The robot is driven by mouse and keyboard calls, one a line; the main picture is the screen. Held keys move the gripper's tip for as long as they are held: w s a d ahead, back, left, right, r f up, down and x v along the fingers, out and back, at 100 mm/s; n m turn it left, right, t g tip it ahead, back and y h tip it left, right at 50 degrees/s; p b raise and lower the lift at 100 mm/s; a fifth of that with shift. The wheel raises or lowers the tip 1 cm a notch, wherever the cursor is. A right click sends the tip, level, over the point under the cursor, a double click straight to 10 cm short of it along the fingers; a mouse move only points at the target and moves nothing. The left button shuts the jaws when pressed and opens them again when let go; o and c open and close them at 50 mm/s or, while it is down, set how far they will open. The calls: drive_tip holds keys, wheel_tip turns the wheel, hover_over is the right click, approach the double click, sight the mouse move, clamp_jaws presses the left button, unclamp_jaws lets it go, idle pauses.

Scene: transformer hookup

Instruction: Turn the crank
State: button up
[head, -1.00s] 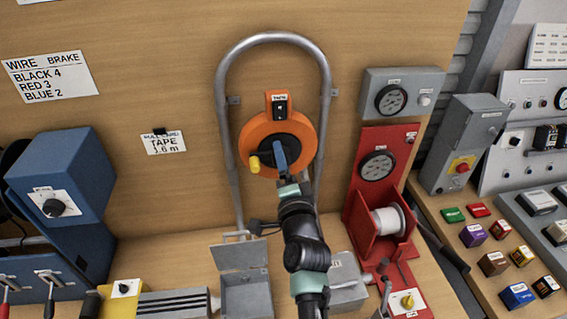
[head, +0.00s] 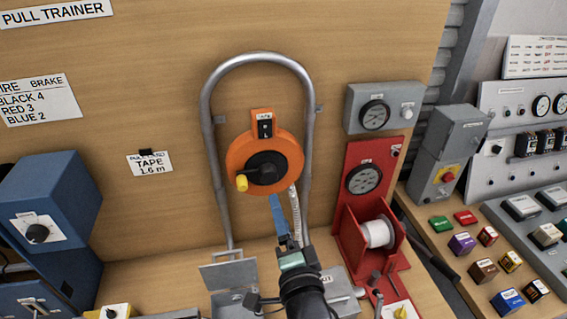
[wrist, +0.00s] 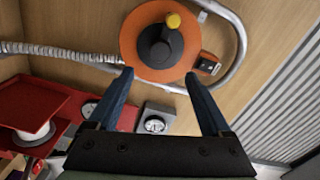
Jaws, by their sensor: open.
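The orange tape reel (head: 236,153) is mounted on the wooden board, inside a grey bent pipe. Its crank is a black hub and arm (head: 265,168) with a yellow knob (head: 241,182) at the lower left in the head view. In the wrist view the knob (wrist: 173,21) is near the top, above the black hub (wrist: 160,46). My gripper (head: 277,200) is below the reel in the head view. Its blue fingers (wrist: 160,76) are spread wide in the wrist view, with nothing between them. The knob lies beyond the fingertips, apart from them.
The grey pipe (head: 207,140) loops around the reel. A pale corrugated conduit (head: 296,212) runs below the reel. A red stand with a white spool (head: 377,233) is to the right. A grey open box (head: 229,272) is below left. The board left of the pipe is mostly clear.

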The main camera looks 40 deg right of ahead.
drive_tip(key=shift+v, duration=1)
drive_tip(key=w+a+r+n+t+y+b, duration=0.1)
drive_tip(key=w+a+r+n+t+y, duration=0.15)
drive_tip(key=w+a+r+n, duration=0.6)
drive_tip(key=s+a+r+n+t+y+b, duration=0.1)
drive_tip(key=a+r+t, duration=0.35)
drive_tip(key=r, duration=0.95)
drive_tip(key=s+a+r+n+t+y, duration=0.1)
drive_tip(key=s+a+r+n+y, duration=0.1)
drive_tip(key=r, duration=0.5)
drive_tip(key=s+a+r+n+t+y+b, duration=0.1)
drive_tip(key=s+a+r+n+t+y, duration=0.1)
drive_tip(key=s+a+r+n, duration=0.2)
drive_tip(key=s+a+r+n+t+y, duration=0.2)
drive_tip(key=s+a+r+n, duration=0.2)
drive_tip(key=a+r, duration=0.5)
drive_tip(key=shift+a+r+n, duration=0.2)
drive_tip(key=shift+r+n, duration=0.35)
drive_tip(key=shift+n, duration=0.4)
drive_tip(key=shift+w, duration=0.1)
